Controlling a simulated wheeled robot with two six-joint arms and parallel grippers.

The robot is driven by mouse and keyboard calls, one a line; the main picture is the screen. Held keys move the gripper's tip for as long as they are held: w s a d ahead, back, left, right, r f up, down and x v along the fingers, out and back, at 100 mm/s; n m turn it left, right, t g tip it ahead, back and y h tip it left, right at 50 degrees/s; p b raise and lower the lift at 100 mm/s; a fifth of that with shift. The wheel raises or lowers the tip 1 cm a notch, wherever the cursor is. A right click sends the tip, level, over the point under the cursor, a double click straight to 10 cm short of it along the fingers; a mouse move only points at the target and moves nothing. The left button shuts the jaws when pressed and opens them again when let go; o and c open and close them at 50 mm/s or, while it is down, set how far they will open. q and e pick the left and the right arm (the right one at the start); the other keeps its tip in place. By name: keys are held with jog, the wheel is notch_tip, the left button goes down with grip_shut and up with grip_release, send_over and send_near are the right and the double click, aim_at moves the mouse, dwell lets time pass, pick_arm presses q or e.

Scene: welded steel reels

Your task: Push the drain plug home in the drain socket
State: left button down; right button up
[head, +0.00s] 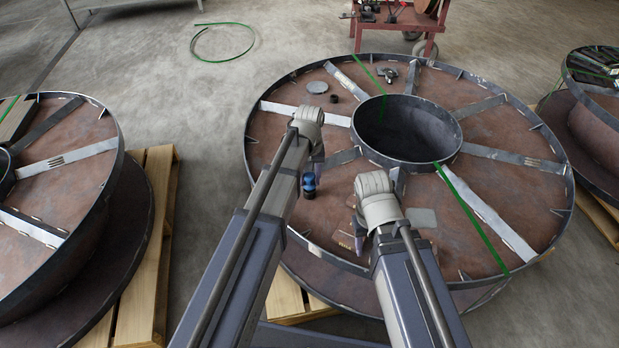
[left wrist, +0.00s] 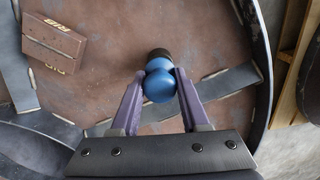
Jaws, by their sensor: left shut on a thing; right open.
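The blue round-topped drain plug (head: 309,181) is upright over the reel's brown face, left of the hub. My left gripper (left wrist: 159,80) is shut on it, one purple finger on each side of the blue top (left wrist: 158,87). A short black cylindrical part (head: 309,194) shows directly below the blue; it also shows beyond the fingertips in the left wrist view (left wrist: 159,55). I cannot tell whether this black part is the drain socket or the plug's lower end, nor how deep the plug sits. My right gripper (head: 359,228) is open, mostly hidden behind its own wrist, low over the reel's front.
The reel's raised rim (left wrist: 264,75) and flat grey spokes (left wrist: 226,83) surround the spot. A brown lettered block (left wrist: 52,42) lies to the left in the wrist view. A small black ring (head: 334,98), a grey disc (head: 317,87) and a metal fitting (head: 387,74) lie farther back.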

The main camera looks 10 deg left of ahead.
aim_at(310, 175)
pick_arm(q)
jog(key=shift+f+b, duration=0.65)
jog(key=shift+f, duration=0.1)
pick_arm(e)
jog(key=shift+f, duration=0.8)
pick_arm(q)
jog(key=shift+c, duration=1.6)
grip_release()
pick_arm(e)
jog(key=shift+r, duration=0.1)
pick_arm(q)
jog(key=shift+r, duration=0.15)
pick_arm(e)
jog(key=shift+r, duration=0.1)
pick_arm(q)
notch_tip(310, 175, up, 8)
jog(key=p, duration=0.8)
pick_arm(e)
notch_tip(310, 175, up, 8)
jog(key=shift+f, duration=0.2)
pick_arm(q)
jog(key=shift+f, duration=0.2)
